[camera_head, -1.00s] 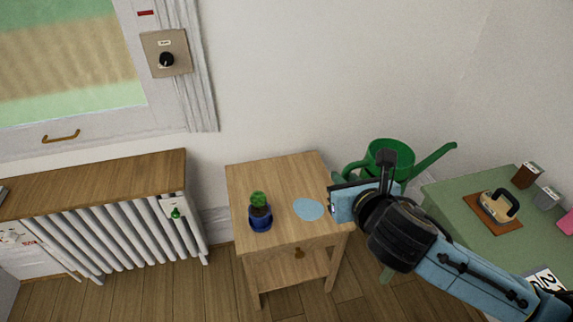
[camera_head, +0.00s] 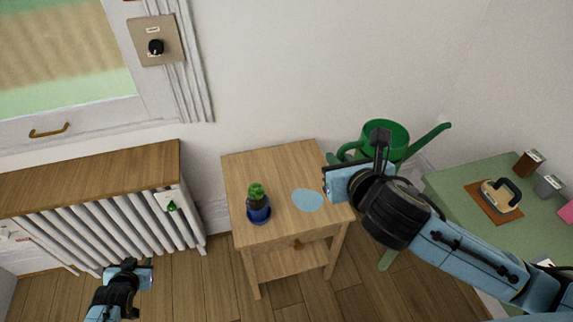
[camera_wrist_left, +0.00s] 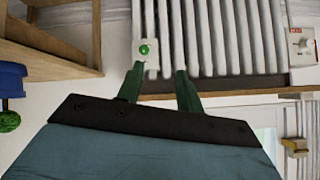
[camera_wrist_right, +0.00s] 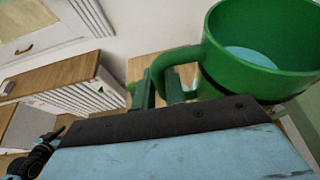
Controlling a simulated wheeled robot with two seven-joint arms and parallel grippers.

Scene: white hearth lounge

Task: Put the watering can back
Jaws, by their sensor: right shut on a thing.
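A green watering can (camera_head: 386,137) with a long spout to the right is held by my right gripper (camera_head: 346,157), up beside the small wooden table's right edge. In the right wrist view the can (camera_wrist_right: 265,75) is upright, and the fingers (camera_wrist_right: 160,92) are closed at its handle; water-blue shows inside it. A light blue round patch (camera_head: 307,199) lies on the small table (camera_head: 270,165). My left gripper (camera_head: 128,264) is low in front of the radiator; in the left wrist view its fingers (camera_wrist_left: 158,85) stand apart with nothing between them.
A potted plant (camera_head: 258,205) in a blue pot stands left of the blue patch. The radiator (camera_head: 110,222) with its wooden shelf is at left. A green table (camera_head: 465,185) at right bears a tool on a brown board (camera_head: 494,203) and small boxes.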

